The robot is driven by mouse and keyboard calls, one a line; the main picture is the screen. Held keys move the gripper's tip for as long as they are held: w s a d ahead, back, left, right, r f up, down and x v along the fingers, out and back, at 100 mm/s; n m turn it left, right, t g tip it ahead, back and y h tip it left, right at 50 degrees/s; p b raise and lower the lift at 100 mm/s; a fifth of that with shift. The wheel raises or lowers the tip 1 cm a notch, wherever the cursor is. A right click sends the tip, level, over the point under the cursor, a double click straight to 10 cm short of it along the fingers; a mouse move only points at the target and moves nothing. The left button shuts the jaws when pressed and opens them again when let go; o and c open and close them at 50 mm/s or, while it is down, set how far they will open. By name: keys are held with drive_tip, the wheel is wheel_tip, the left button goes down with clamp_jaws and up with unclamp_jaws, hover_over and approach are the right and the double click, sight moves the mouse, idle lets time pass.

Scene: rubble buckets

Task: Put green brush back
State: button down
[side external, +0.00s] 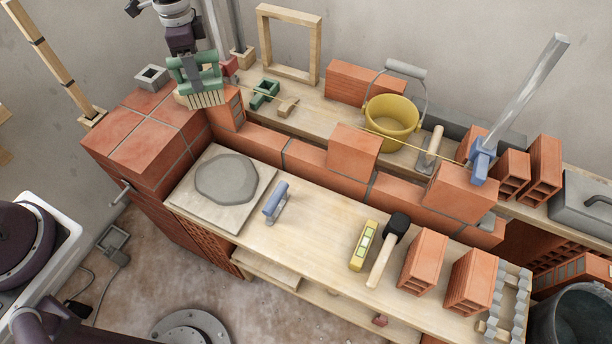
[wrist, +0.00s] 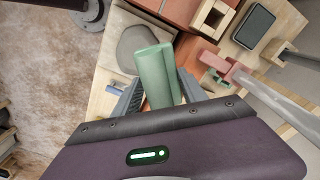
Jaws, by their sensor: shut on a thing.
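The green brush (side external: 200,81) hangs in my gripper (side external: 190,56), upright with its pale bristles down, above the left end of the brick wall. I cannot tell in the side view whether the bristles touch the bricks below. In the wrist view the brush's green handle (wrist: 155,72) sits between the two dark fingers of my gripper (wrist: 158,88), which are shut on it. A small green holder (side external: 264,92) lies on the back shelf, to the right of the brush.
A wooden block (side external: 287,107) lies beside the green holder. A wooden frame (side external: 290,42) stands behind it. A yellow bucket (side external: 391,120) is further right. A yellow string runs above the wall.

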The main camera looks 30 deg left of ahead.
drive_tip(key=s+d+m, duration=0.3)
drive_tip(key=d+m, duration=0.1)
drive_tip(key=d, duration=0.7)
drive_tip(key=s+d+m, duration=0.3)
drive_tip(key=d+m, duration=0.1)
drive_tip(key=d, duration=0.7)
drive_tip(key=s+d+m, duration=0.4)
drive_tip(key=d, duration=0.6)
drive_tip(key=f, duration=2.3)
drive_tip(key=shift+w+f, duration=0.25)
drive_tip(key=shift+f, duration=0.15)
drive_tip(key=shift+f, duration=0.2)
drive_tip(key=c, duration=0.6)
unclamp_jaws()
drive_tip(key=shift+c, duration=0.2)
drive_tip(key=shift+r, duration=0.1)
wheel_tip(320, 180, up, 12)
drive_tip(key=shift+r, duration=0.15)
